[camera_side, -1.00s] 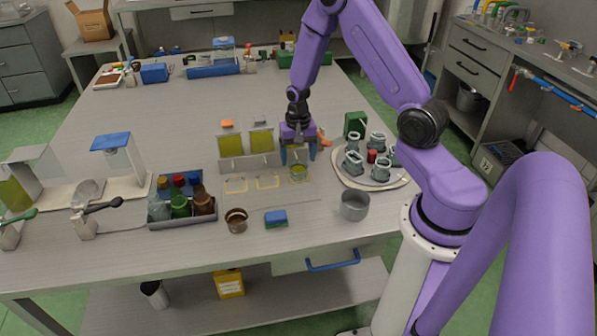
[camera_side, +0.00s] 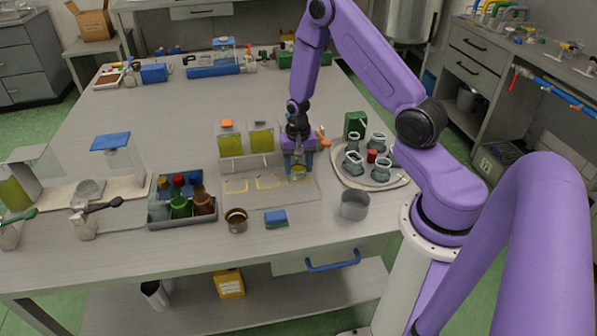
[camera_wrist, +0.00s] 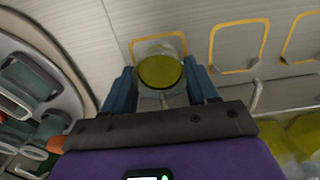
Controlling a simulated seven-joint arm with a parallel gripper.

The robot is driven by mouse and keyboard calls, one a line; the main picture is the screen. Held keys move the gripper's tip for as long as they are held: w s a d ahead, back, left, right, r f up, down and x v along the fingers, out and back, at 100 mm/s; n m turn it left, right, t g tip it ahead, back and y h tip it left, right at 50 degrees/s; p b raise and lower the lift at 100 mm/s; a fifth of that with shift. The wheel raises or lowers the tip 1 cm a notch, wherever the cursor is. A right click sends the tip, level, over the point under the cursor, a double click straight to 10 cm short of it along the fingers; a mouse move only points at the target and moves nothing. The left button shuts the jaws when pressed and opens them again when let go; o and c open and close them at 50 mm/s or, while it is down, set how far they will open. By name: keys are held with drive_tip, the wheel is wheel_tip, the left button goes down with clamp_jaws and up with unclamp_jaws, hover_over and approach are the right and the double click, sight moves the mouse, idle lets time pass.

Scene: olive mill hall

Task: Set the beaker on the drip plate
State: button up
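The beaker (camera_side: 299,175) is a small clear glass with yellow-green liquid. It stands upright at the right end of the pale flat plate with yellow outlines (camera_side: 253,200), apparently the drip plate, over its rightmost outline. My gripper (camera_side: 299,167) points straight down above it. In the wrist view the beaker (camera_wrist: 160,72) is centred between my two blue fingers (camera_wrist: 161,88). The fingers lie close along both sides of the glass; whether they press on it cannot be told. The beaker's base is partly hidden.
Oil dispensers (camera_side: 231,140) stand right behind the plate. A round tray (camera_side: 345,178) with several glass vessels is close on the right. A grey pot (camera_side: 354,206), a blue sponge (camera_side: 276,218) and a brown pot (camera_side: 237,221) stand in front. A bottle caddy (camera_side: 182,219) is at left.

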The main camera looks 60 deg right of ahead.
drive_tip(key=shift+r, duration=0.1)
drive_tip(key=shift+c, duration=0.3)
drive_tip(key=shift+a, duration=0.1)
drive_tip(key=shift+s+a, duration=1.15)
drive_tip(key=shift+s, duration=0.05)
wheel_tip(320, 180, up, 6)
drive_tip(key=shift+r, duration=0.25)
drive_tip(key=w+a, duration=0.4)
drive_tip(key=a, duration=0.5)
drive_tip(key=shift+w+a+f, duration=0.1)
drive_tip(key=shift+w+f, duration=0.05)
drive_tip(key=shift+f, duration=2.8)
drive_tip(key=shift+f, duration=0.35)
